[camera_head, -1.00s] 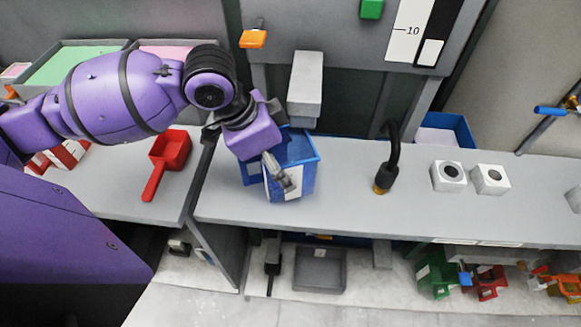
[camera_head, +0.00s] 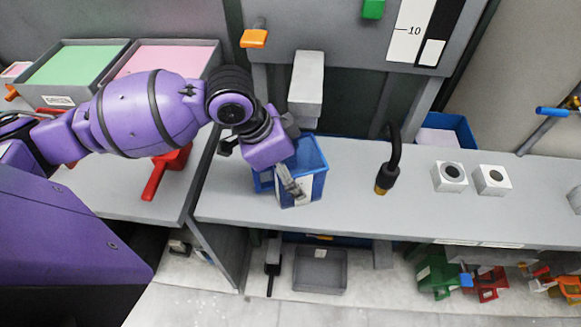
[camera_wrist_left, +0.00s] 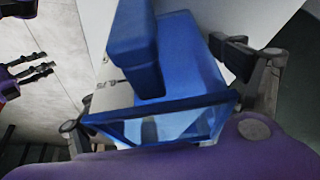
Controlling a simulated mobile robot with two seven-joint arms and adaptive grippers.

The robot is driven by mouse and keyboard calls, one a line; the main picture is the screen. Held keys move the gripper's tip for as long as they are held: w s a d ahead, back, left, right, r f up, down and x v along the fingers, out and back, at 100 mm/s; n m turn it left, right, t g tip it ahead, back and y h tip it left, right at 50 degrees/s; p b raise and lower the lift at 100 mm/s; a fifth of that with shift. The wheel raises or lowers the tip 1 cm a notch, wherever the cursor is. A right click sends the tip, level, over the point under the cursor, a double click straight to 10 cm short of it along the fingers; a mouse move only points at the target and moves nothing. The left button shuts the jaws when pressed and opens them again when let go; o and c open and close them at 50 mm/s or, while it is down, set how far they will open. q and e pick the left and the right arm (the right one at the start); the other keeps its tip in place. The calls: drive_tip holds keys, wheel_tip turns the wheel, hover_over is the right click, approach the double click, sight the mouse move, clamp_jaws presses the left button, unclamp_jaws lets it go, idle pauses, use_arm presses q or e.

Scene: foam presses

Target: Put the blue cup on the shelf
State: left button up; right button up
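The blue cup (camera_head: 313,183) is a square, open-topped container with a pale label, at the left end of the grey worktop. My left gripper (camera_head: 284,172) is shut on it from above and the left, one finger lying along its near side. In the left wrist view the blue cup (camera_wrist_left: 190,60) fills the space between the fingers, its thick handle towards the camera's upper left. Whether its base touches the worktop is unclear. The lower shelf (camera_head: 403,290) below the worktop carries green and red cups. My right gripper (camera_wrist_left: 42,72) shows at the left wrist view's edge, empty, fingers apart.
A black hose nozzle (camera_head: 388,165) hangs over the worktop, with two white blocks (camera_head: 470,178) to its right. A grey press column (camera_head: 306,85) stands behind the cup. A red scoop (camera_head: 165,170) and trays lie left. A grey tray (camera_head: 320,270) is below.

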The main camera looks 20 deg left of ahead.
drive_tip(key=shift+w+r, duration=0.1)
drive_tip(key=shift+w, duration=0.2)
use_arm(q)
drive_tip(key=shift+r, duration=0.1)
drive_tip(key=p+v, duration=0.1)
drive_tip(key=v, duration=0.9)
drive_tip(key=shift+r, duration=0.35)
drive_tip(key=shift+s+a+r+p, duration=0.25)
drive_tip(key=shift+r+p, duration=0.1)
drive_tip(key=shift+r, duration=0.3)
use_arm(e)
drive_tip(key=shift+a+r, duration=0.2)
drive_tip(key=shift+r, duration=0.5)
use_arm(q)
drive_tip(key=shift+f, duration=0.15)
